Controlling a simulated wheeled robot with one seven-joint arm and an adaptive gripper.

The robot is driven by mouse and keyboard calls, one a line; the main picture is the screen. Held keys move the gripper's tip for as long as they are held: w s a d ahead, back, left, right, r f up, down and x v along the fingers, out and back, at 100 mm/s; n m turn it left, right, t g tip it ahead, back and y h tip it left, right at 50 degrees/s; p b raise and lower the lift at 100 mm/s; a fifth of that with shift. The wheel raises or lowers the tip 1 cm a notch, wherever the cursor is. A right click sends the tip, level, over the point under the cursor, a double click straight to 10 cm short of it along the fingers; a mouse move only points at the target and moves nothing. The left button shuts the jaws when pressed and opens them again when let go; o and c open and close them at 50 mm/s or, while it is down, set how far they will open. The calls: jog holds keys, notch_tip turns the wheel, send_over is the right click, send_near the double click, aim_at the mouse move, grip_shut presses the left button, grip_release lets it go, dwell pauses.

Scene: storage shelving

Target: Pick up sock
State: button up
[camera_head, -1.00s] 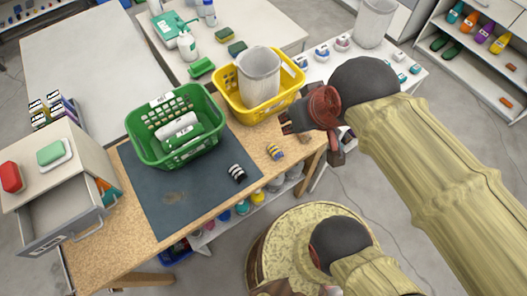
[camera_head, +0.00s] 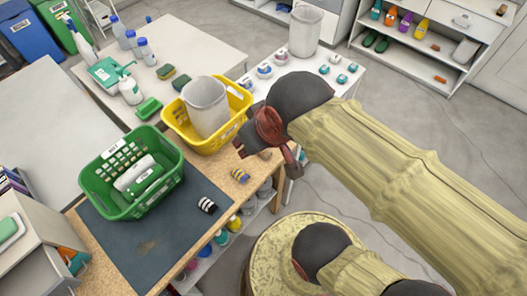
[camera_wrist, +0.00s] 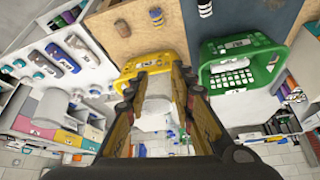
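Several small rolled, striped pieces that look like socks lie on the wooden table. The black-and-white one (camera_head: 208,205) is on the dark mat's edge. The yellow-and-blue one (camera_head: 240,175) is on bare wood. A brown one (camera_head: 264,154) lies partly behind my gripper. In the wrist view the black-and-white one (camera_wrist: 204,8), yellow-striped one (camera_wrist: 155,17) and brown one (camera_wrist: 121,27) lie near the top edge. My gripper (camera_wrist: 157,86) is open, with its fingers apart and nothing seen held. In the head view its fingers are mostly hidden, close to the yellow basket's corner.
A yellow basket (camera_head: 173,124) with a grey-white bin (camera_head: 206,106) stands at the table's far edge. A green basket (camera_head: 126,203) with rolled items stands on the dark mat (camera_head: 160,248). A small drawer unit is at the left. A round stool (camera_head: 285,252) is below.

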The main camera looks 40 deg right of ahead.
aim_at(263, 153)
jog(key=shift+o, duration=0.4)
